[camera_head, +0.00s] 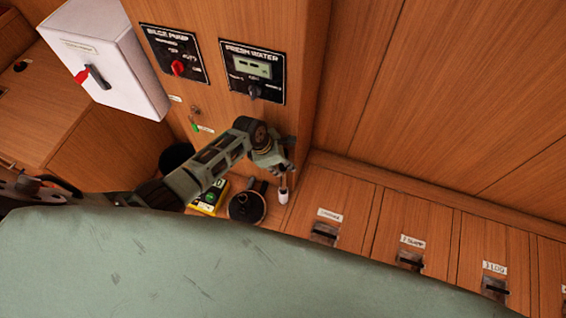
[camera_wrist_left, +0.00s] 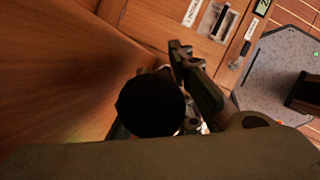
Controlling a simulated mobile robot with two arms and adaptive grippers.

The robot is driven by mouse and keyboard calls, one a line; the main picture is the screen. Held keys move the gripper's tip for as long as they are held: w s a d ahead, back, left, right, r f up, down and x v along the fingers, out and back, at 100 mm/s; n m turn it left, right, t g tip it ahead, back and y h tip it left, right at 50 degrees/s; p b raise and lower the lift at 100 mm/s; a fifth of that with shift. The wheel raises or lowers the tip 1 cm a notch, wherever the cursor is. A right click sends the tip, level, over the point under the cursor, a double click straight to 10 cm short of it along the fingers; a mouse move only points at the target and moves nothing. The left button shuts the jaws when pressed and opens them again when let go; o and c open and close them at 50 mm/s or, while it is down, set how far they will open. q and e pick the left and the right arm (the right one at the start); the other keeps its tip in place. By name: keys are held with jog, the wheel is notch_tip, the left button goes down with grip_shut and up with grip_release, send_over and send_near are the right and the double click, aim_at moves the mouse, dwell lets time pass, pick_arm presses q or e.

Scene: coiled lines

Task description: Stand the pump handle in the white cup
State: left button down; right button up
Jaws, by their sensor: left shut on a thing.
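My left gripper (camera_head: 283,166) reaches in from the left, over the ledge below the fresh water panel. It is shut on a thin, upright rod, which I take to be the pump handle (camera_head: 284,181); the gripper hides its upper part. A small white cylinder (camera_head: 284,195), which looks like the white cup, shows directly below the rod. I cannot tell whether the rod is inside it or only above it. In the left wrist view, the left gripper's fingers (camera_wrist_left: 195,95) are beside a large black round shape (camera_wrist_left: 150,105) that blocks much of the view. My right gripper is out of view.
A wooden wall rises behind. Labelled lockers with dark latches (camera_head: 324,233) run to the right. A large grey-green surface (camera_head: 200,265) fills the lower foreground.

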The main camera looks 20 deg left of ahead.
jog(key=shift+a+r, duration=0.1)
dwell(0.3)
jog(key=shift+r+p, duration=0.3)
jog(key=shift+p, duration=0.1)
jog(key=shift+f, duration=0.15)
dwell(1.0)
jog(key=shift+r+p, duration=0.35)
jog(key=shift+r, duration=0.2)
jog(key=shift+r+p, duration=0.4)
jog(key=shift+p, duration=0.05)
dwell(2.0)
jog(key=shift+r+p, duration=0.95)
dwell(0.7)
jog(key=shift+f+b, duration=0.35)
dwell(0.5)
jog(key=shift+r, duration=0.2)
